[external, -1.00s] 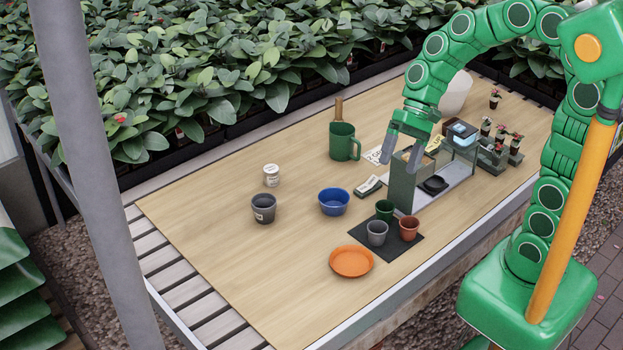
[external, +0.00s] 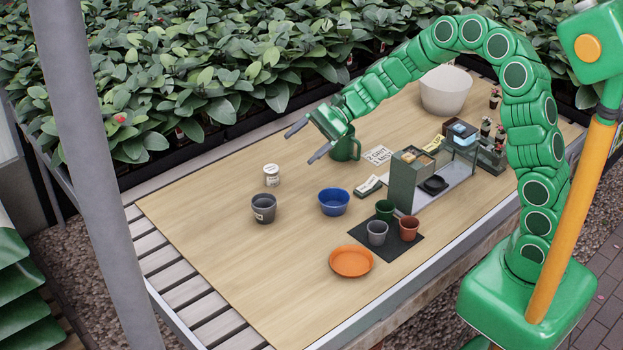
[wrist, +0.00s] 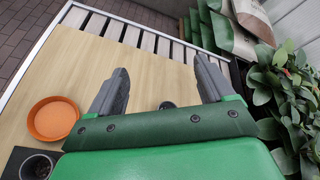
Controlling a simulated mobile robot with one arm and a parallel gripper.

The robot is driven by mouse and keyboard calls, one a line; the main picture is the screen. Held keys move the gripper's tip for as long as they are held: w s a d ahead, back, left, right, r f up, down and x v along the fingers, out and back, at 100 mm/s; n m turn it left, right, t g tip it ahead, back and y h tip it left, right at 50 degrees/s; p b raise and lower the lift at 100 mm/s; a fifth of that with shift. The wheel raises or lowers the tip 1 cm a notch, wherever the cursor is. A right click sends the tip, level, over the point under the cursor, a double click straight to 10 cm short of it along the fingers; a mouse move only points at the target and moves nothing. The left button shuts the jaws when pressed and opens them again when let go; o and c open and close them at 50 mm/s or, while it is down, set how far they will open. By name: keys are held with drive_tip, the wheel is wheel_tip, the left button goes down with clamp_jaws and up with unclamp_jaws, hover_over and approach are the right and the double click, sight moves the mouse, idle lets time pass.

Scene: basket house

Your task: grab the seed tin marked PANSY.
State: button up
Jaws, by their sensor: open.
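A small white tin (external: 271,175) with a printed label stands upright on the wooden table, left of the middle. The label is too small to read, so I cannot tell whether it says PANSY. My gripper (external: 299,147) is open and empty, above and to the right of the tin in the external view, with its fingers pointing left. In the wrist view the spread fingers (wrist: 160,72) show over the table. I cannot make out the tin there.
A grey pot (external: 263,208) stands near the tin, with a blue bowl (external: 334,203) to its right. A green mug (external: 345,145) is partly behind my gripper. An orange saucer (external: 351,262) and small pots on a dark mat (external: 397,250) are nearer. The left tabletop is clear.

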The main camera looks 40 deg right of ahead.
drive_tip(key=w+d+f+m+t, duration=0.35)
drive_tip(key=w+f+m, duration=0.35)
drive_tip(key=w+f, duration=0.4)
drive_tip(key=m+t+h, duration=0.3)
drive_tip(key=m+t, duration=0.1)
drive_tip(key=m, duration=0.2)
approach(266, 174)
drive_tip(key=w, duration=0.1)
drive_tip(key=w+f, duration=0.2)
drive_tip(key=shift+a+f, duration=0.1)
drive_tip(key=shift+a, duration=0.15)
drive_tip(key=shift+w+f, duration=0.15)
drive_tip(key=shift+x, duration=3.8)
drive_tip(key=shift+f, duration=0.15)
drive_tip(key=c, duration=1)
drive_tip(key=shift+c, duration=0.2)
